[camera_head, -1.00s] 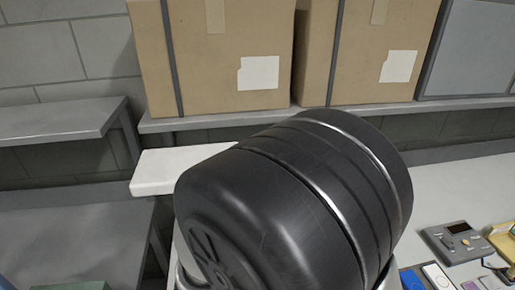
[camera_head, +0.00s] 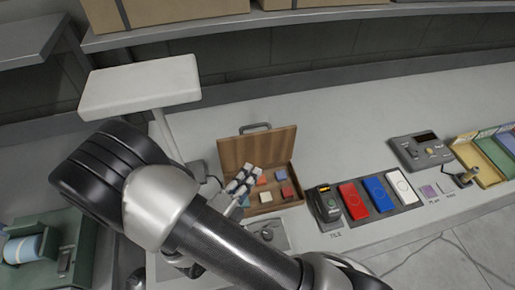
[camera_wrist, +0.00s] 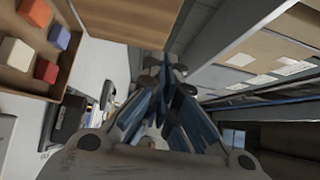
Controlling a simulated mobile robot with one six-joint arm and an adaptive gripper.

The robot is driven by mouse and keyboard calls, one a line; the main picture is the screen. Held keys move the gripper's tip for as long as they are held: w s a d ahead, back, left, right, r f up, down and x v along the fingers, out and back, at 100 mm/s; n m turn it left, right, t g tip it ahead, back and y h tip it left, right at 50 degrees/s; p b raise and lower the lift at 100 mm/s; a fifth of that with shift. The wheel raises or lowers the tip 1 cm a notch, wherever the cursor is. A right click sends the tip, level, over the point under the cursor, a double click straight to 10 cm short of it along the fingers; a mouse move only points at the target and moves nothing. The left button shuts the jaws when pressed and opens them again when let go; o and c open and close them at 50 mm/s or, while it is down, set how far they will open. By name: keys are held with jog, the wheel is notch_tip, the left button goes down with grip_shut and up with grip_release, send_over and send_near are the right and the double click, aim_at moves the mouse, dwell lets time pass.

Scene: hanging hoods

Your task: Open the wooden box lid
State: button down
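The wooden box (camera_head: 268,207) sits on the light counter in the head view. Its lid (camera_head: 262,148) stands up at the back, with a dark handle on its top edge. Several coloured blocks lie in the box. My gripper (camera_head: 246,174) is in front of the lid at its left part, over the box's left side, and covers some of the inside. In the wrist view the box (camera_wrist: 22,84) is at the upper left and the lid (camera_wrist: 125,20) at the top. My gripper (camera_wrist: 166,72) shows its fingers close together, with nothing seen between them. Whether it touches the lid is unclear.
Right of the box are a dark device (camera_head: 325,206), red, blue and white pieces (camera_head: 377,194) on a dark tray, and a grey control box (camera_head: 420,151). A pale raised plate (camera_head: 140,85) stands left. A shelf with cartons (camera_head: 170,12) runs along the back.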

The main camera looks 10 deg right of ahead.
aim_at(258, 136)
jog(key=w+d, duration=0.1)
jog(key=w, duration=0.1)
jog(key=w+d+b, duration=0.1)
jog(key=w+d, duration=0.1)
jog(key=w, duration=0.1)
jog(key=w+d, duration=0.1)
jog(key=w, duration=0.2)
jog(key=shift+w+d+b, duration=0.1)
jog(key=shift+d+b, duration=0.05)
jog(key=shift+b, duration=0.15)
jog(key=w+r+p, duration=0.1)
jog(key=p, duration=0.2)
jog(key=shift+n, duration=0.3)
jog(key=shift+w+n+g+y+p, duration=0.3)
jog(key=shift+w+g+y+p, duration=0.25)
jog(key=shift+p, duration=0.65)
jog(key=shift+w+f+p, duration=0.15)
jog(key=shift+w+p, duration=0.35)
jog(key=shift+s, duration=0.15)
